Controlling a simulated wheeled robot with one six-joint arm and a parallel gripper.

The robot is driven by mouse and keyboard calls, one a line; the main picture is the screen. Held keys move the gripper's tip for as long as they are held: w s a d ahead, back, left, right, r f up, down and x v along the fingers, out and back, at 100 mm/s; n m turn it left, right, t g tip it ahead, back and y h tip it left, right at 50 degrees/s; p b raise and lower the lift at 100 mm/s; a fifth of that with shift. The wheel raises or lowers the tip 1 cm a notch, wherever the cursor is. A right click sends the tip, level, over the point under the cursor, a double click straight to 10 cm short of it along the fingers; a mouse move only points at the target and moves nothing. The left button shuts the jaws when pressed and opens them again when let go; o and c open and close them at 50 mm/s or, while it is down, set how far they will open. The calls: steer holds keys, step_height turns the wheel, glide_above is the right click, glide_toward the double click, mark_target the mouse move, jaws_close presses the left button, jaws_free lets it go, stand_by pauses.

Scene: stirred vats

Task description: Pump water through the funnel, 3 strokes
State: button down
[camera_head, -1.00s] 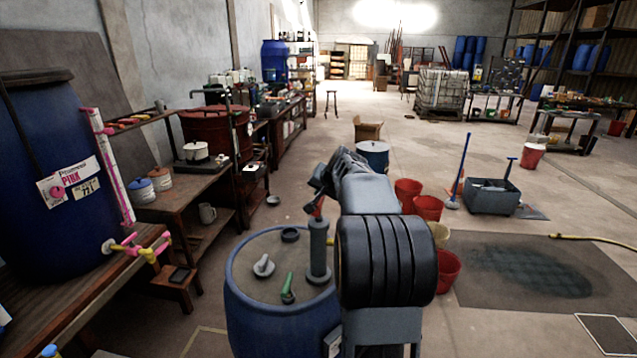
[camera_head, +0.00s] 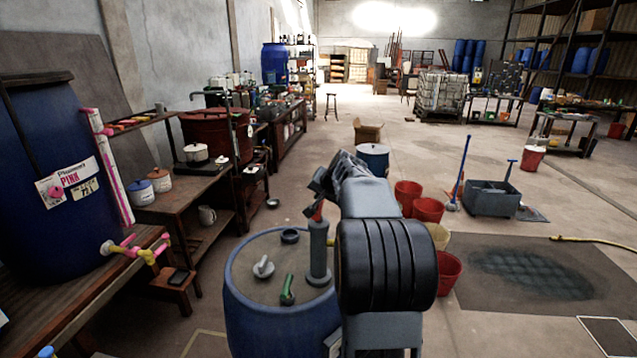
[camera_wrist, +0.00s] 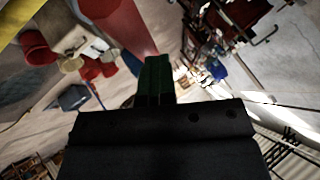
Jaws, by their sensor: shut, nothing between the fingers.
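A grey upright pump cylinder (camera_head: 318,258) stands on the lid of a blue drum (camera_head: 262,318), just left of my arm. A small red part (camera_head: 318,212) shows at its top. My gripper (camera_head: 318,188) is just above that red part; whether they touch I cannot tell. In the wrist view my gripper's green fingers (camera_wrist: 155,75) are together with nothing between them. A blurred red shape (camera_wrist: 118,25) lies just beyond them. A grey fitting (camera_head: 263,267) and a green-and-grey fitting (camera_head: 287,290) sit on the lid. I cannot make out a funnel for sure.
A blue vat (camera_head: 45,190) with pink pipes stands on a wooden bench (camera_head: 75,290) at the left. Red buckets (camera_head: 427,209) stand right of my arm, beside a dark floor mat (camera_head: 600,280). A grey mop cart (camera_head: 492,199) is farther right.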

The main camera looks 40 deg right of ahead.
steer(key=shift+f+b, duration=0.3)
steer(key=shift+f, duration=0.3)
steer(key=shift+r, duration=0.2)
step_height(320, 180, up, 8)
steer(key=p, duration=0.6)
stand_by(0.6)
step_height(320, 180, up, 6)
steer(key=p, duration=0.5)
steer(key=shift+f, duration=0.1)
stand_by(2.6)
